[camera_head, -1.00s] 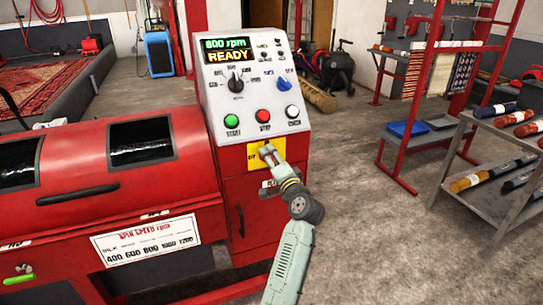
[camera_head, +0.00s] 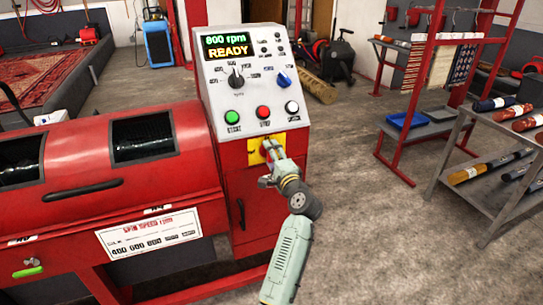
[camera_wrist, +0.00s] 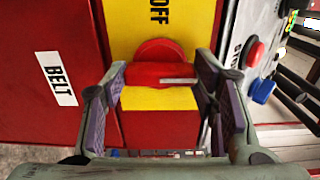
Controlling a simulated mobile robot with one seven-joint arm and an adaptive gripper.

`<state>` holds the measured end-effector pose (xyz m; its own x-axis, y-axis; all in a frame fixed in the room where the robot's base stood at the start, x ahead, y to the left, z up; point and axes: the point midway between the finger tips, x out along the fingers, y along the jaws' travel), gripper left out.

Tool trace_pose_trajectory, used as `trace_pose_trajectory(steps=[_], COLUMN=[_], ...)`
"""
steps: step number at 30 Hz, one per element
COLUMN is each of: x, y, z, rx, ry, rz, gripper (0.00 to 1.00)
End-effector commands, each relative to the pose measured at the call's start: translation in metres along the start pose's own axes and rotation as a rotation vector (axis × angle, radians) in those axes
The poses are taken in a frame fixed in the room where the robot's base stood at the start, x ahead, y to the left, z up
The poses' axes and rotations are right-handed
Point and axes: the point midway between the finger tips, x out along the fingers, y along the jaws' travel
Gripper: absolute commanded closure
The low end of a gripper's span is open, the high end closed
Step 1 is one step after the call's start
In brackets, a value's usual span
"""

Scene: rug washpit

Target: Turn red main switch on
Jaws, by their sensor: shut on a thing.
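The red main switch (camera_wrist: 158,72) sits on a yellow plate (camera_wrist: 186,25) in the wrist view, with the word OFF printed on the plate. Its red handle bar lies across the picture between my two fingers. My gripper (camera_wrist: 163,80) is shut on this handle, one finger at each end of the bar. In the head view my gripper (camera_head: 268,160) is at the yellow plate (camera_head: 256,157), low on the front of the red and grey control cabinet, and hides most of the switch.
The control panel (camera_head: 243,90) above has a display (camera_head: 228,47) reading 800 rpm READY, knobs, and green, red and white buttons. A BELT label (camera_wrist: 57,79) is beside the plate. The red machine drum (camera_head: 90,195) is left.

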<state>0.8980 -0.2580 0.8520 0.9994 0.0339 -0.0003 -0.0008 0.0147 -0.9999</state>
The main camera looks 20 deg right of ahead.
Motion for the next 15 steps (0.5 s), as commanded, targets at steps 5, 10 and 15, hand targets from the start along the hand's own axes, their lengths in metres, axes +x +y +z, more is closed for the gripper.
trace_pose_trajectory(steps=[5, 10, 15], x=[-0.0001, -0.0001, -0.0001], y=[0.0005, 0.0004, 0.0002], z=[0.0000, 0.0000, 0.0000], rx=[0.003, 0.002, 0.001], ry=[-0.001, 0.000, 0.000], rz=[0.000, 0.000, 0.000], gripper=[0.46, 0.35, 0.27])
